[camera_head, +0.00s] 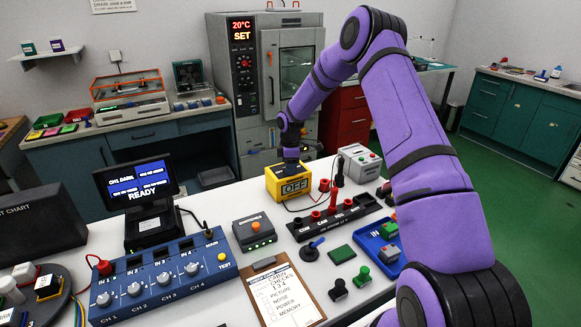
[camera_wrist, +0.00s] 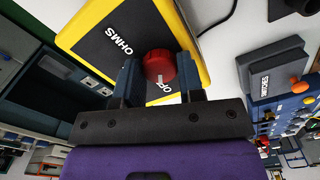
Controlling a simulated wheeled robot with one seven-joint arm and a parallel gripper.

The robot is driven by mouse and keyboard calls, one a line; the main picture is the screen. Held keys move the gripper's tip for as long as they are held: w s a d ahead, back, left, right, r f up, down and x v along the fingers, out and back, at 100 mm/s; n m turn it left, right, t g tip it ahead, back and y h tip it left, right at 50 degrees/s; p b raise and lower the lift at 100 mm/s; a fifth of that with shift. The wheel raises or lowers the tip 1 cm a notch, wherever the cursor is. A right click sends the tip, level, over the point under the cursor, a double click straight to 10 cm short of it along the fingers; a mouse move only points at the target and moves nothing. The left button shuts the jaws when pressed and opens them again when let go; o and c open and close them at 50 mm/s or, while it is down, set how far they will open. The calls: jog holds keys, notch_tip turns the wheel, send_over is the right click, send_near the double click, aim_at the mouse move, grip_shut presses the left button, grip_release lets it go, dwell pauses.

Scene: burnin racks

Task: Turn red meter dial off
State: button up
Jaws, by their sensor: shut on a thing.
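The yellow meter (camera_head: 287,184) stands on the white table in the head view, and its display reads "OFF". In the wrist view its yellow-rimmed dark face (camera_wrist: 112,35) shows the word "OHMS" and a partly covered "OF…" label. The red dial (camera_wrist: 160,66) has a pale pointer mark that lies toward the "OF…" label. My gripper (camera_wrist: 160,76) has its two fingers on either side of the red dial, shut on it. In the head view my gripper (camera_head: 290,158) is over the top of the meter, and the dial is hidden there.
A black socket strip (camera_head: 335,218) with red and black plugs is right of the meter. A blue switch panel (camera_head: 160,283), a screen reading "READY" (camera_head: 137,184), a clipboard (camera_head: 285,297) and a blue tray (camera_head: 378,250) share the table. A large oven (camera_head: 268,85) stands behind.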

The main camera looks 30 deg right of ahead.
dwell(0.3)
jog(key=o, duration=0.9)
jog(key=shift+r, duration=0.15)
notch_tip(320, 180, up, 11)
jog(key=shift+f, duration=0.2)
jog(key=s+a+r+m+t+h, duration=0.1)
jog(key=s+a+r+m, duration=0.25)
jog(key=s+r, duration=0.75)
jog(key=s+a+r+m+t+h, duration=0.1)
jog(key=s+a+r+m, duration=0.3)
jog(key=s+r, duration=0.7)
jog(key=s+a+r+m+t, duration=0.1)
jog(key=s+m, duration=0.1)
jog(key=s, duration=0.6)
jog(key=s+a+r+m+t+y, duration=0.1)
jog(key=s+m, duration=0.1)
jog(key=s, duration=0.7)
jog(key=s+a+r+m+t+y, duration=0.1)
jog(key=s+a+r+m, duration=0.1)
jog(key=s, duration=0.6)
jog(key=shift+s, duration=0.15)
